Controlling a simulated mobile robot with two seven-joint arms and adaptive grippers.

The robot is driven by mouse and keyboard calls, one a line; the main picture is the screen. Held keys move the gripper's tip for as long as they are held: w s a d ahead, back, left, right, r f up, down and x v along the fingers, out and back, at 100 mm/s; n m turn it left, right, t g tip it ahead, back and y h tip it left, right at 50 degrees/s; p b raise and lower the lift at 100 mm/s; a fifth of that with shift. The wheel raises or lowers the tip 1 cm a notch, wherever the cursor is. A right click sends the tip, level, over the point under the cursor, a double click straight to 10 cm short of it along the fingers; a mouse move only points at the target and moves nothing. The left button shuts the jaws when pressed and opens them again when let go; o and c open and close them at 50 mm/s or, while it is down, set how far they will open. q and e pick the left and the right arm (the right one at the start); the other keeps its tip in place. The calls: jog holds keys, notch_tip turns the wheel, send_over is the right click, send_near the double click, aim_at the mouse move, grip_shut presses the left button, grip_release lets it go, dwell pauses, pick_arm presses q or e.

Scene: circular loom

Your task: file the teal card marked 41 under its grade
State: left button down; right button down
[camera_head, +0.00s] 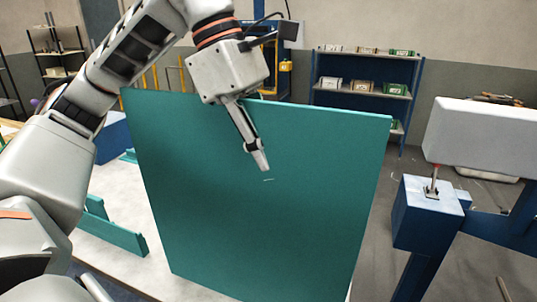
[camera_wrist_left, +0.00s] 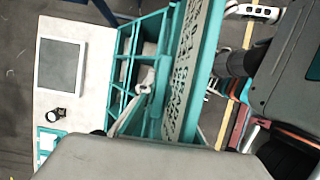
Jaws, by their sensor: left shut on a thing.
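The teal card (camera_head: 270,235) is a large upright panel that fills the middle of the head view. The side facing the head is plain apart from a small pale mark, and no number 41 can be read. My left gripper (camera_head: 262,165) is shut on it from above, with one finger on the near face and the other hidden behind. The grade labels cannot be read.
A pale table (camera_head: 110,262) lies under the card, with low teal pieces (camera_head: 118,235) at its left. A blue shelf (camera_head: 362,92) with small boxes stands behind. A blue post (camera_head: 415,230) is at the right. A framed grey panel (camera_wrist_left: 60,65) lies on the table.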

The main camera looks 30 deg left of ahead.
pick_arm(q)
jog(key=c, duration=2)
grip_release()
jog(key=shift+c, duration=0.2)
jog(key=v, duration=1.2)
